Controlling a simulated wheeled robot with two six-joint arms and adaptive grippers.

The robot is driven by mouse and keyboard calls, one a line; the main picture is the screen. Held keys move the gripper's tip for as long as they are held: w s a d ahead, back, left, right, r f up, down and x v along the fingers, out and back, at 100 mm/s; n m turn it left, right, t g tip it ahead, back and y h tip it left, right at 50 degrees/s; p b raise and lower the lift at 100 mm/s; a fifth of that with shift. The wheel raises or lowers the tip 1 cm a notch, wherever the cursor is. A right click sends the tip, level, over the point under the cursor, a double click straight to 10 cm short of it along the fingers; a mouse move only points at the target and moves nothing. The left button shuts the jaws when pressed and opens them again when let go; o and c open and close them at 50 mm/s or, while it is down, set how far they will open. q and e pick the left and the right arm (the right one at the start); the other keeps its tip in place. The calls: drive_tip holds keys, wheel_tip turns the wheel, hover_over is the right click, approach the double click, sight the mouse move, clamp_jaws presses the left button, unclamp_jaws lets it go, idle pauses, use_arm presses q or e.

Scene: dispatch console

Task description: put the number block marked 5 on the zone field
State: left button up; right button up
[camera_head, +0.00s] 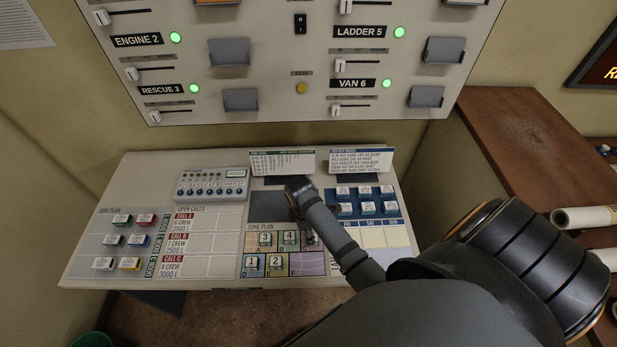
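The zone plan (282,227) lies on the console desk as a printed grid of coloured fields. Number blocks 3 (265,239), 4 (289,238), 1 (251,263) and 2 (275,261) stand on its fields. A pale block (312,238) shows at the plan's right, partly covered by my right arm; I cannot read its mark. The purple field (308,264) at the plan's lower right looks bare where visible. My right gripper (296,210) is over the desk just behind the plan; its fingers are dark and mostly hidden. My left gripper is out of view.
A blue tray area (375,221) with several white-topped blocks lies right of my arm. The bay plan (104,222) with coloured blocks is at the left, and a grey keypad unit (212,184) stands behind. Upright cards (361,160) line the rear edge below the wall panel.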

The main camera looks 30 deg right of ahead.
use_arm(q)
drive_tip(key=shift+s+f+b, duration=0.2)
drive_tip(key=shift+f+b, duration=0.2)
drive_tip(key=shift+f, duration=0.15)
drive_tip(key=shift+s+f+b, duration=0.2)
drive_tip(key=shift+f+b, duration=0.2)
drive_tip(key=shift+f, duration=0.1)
use_arm(e)
wheel_tip(320, 180, up, 9)
drive_tip(key=a, duration=0.1)
drive_tip(key=shift+w+f, duration=0.15)
drive_tip(key=shift+w, duration=0.1)
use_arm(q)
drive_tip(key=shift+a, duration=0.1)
use_arm(e)
drive_tip(key=shift+f, duration=0.1)
